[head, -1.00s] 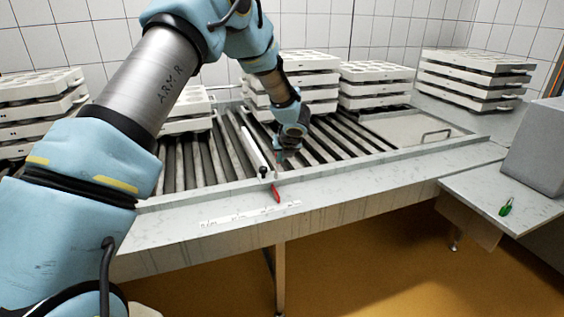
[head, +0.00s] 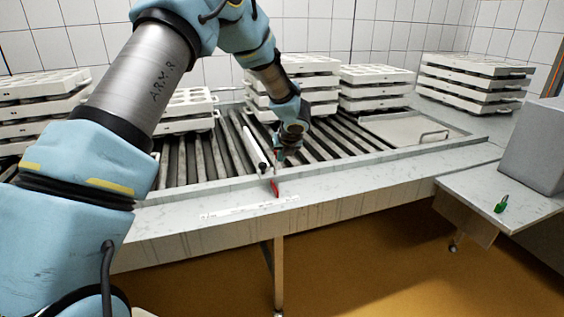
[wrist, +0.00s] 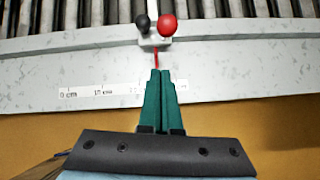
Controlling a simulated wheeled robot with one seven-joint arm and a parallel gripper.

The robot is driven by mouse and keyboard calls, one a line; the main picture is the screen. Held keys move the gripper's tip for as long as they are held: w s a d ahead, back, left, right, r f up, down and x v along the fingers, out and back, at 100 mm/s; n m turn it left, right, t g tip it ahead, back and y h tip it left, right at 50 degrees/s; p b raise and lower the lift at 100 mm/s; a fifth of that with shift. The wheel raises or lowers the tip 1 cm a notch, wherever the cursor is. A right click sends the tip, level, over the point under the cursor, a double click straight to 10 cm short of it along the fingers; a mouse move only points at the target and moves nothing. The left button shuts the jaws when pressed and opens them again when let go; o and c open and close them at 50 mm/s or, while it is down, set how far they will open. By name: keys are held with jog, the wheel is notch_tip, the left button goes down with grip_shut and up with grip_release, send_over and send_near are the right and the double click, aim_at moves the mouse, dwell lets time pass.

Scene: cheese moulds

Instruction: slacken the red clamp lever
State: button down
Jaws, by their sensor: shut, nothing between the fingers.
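The red clamp lever (head: 275,188) is at the near rail of the roller table, in front of a white bar with a black knob (head: 263,166). In the wrist view, a red ball knob (wrist: 167,25) sits beside the black knob (wrist: 142,22) on a pale bracket, with a thin red strip (wrist: 156,58) below them. My gripper (wrist: 160,72) has its green fingers together and empty, with the tips appearing close to the strip's lower end. I cannot tell whether they touch. In the head view my gripper (head: 279,157) is above the rail by the lever.
A printed centimetre scale (wrist: 97,91) lies on the rail beside the fingers. Stacks of white moulds (head: 375,88) stand behind the rollers (head: 340,140). A green-handled object (head: 501,204) and a grey box (head: 535,150) are on the right side table. The front rail's right part is clear.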

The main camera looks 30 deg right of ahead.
jog(key=w+b+v, duration=0.1)
jog(key=v, duration=0.6)
jog(key=shift+s+r, duration=0.25)
jog(key=shift+r, duration=0.4)
jog(key=w+a+r+m+h, duration=0.1)
jog(key=w+a+r+m, duration=0.1)
jog(key=a+m, duration=0.6)
jog(key=w+a+r+m+h, duration=0.1)
jog(key=a+r+m, duration=0.1)
jog(key=a+m, duration=0.55)
jog(key=s+a+f+m+g+y, duration=0.1)
jog(key=s+a+f+m+g, duration=0.1)
jog(key=s+a+m, duration=0.7)
jog(key=s+a+f+m+g+y, duration=0.2)
jog(key=s+a+m, duration=0.7)
jog(key=a, duration=0.8)
jog(key=shift+s+f+g, duration=0.3)
jog(key=shift+s+g, duration=0.5)
jog(key=shift+s, duration=0.1)
